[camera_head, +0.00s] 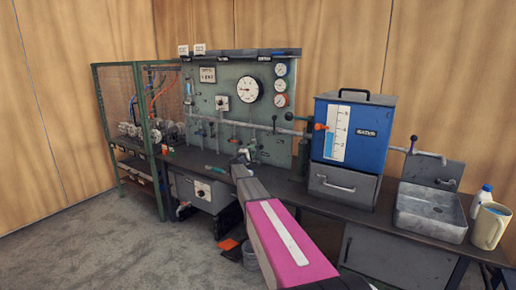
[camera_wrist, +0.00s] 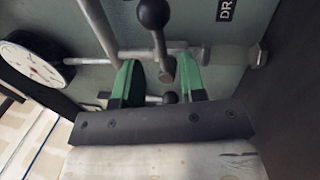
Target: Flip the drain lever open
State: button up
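In the wrist view, a lever with a black ball knob (camera_wrist: 153,13) and a metal stem crosses a horizontal pipe (camera_wrist: 222,54). A partly cut-off label reading "DR" (camera_wrist: 225,9) is on the panel beside it. My gripper (camera_wrist: 160,66) has two green fingers, spread apart, one on each side of the lever's lower stem. I see gaps between the fingers and the stem. A second black knob (camera_wrist: 170,97) shows lower, between the fingers. In the head view, my gripper (camera_head: 243,156) is at the lower part of the green-grey panel; the lever there is too small to make out.
A round white gauge (camera_wrist: 36,62) is left of the fingers in the wrist view. In the head view, the panel (camera_head: 222,107) carries gauges and several small valves. A blue tank (camera_head: 352,133), a metal sink (camera_head: 430,212) and a jug (camera_head: 490,226) stand to the right.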

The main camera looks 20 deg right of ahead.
jog(key=x, duration=0.6)
jog(key=shift+s, duration=0.1)
grip_shut()
